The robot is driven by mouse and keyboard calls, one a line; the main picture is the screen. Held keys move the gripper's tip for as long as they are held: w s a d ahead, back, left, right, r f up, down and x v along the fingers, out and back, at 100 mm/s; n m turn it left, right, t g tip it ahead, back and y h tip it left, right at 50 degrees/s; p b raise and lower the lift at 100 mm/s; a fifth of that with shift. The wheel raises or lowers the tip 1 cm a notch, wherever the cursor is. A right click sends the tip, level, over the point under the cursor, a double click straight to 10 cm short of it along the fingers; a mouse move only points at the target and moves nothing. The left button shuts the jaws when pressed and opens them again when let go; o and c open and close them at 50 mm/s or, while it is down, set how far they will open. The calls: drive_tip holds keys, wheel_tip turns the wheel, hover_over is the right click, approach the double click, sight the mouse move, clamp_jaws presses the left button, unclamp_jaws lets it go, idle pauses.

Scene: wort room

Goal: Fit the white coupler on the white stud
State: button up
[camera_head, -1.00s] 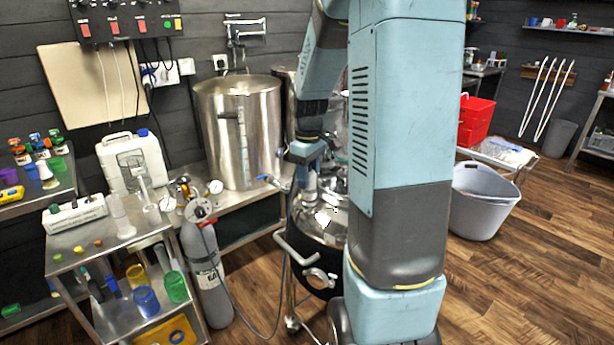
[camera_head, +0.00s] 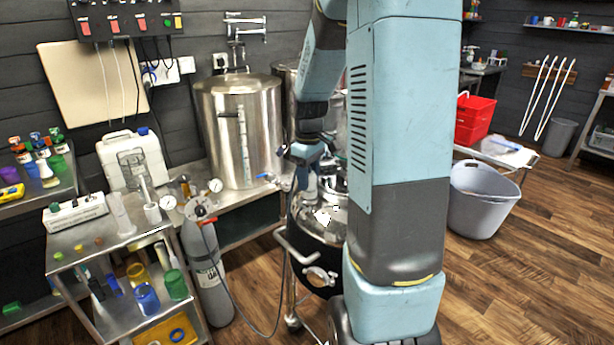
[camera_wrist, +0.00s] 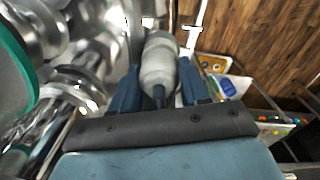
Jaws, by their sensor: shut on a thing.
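My gripper (camera_head: 309,178) hangs over the shiny lid of a dark round vessel (camera_head: 318,222) in the head view, right of the big steel tank. In the wrist view my gripper (camera_wrist: 157,85) has its two blue fingers on either side of a pale grey-white, rounded piece, the white coupler (camera_wrist: 158,62), and is shut on it. The coupler points away from the wrist. In the head view it is small and partly lost against the bright metal. I cannot make out the white stud for certain among the glare on the lid.
A steel tank (camera_head: 240,130) stands on a bench at left. A grey gas cylinder (camera_head: 208,268) and a steel cart (camera_head: 100,250) with coloured cups stand in front. Shiny metal and a green-rimmed clear part (camera_wrist: 15,85) crowd the wrist view's left.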

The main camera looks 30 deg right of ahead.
drive_tip(key=o, duration=0.8)
drive_tip(key=shift+r, duration=5.5)
drive_tip(key=s+a+r+m+t, duration=0.2)
drive_tip(key=s+a, duration=0.4)
drive_tip(key=s, duration=0.4)
drive_tip(key=s+a+r+m+t, duration=0.3)
drive_tip(key=s+a, duration=0.3)
drive_tip(key=s, duration=0.4)
drive_tip(key=shift+s+a+r+m+t, duration=0.25)
drive_tip(key=shift+s+r+m+t, duration=0.05)
drive_tip(key=shift+s+r+m, duration=0.1)
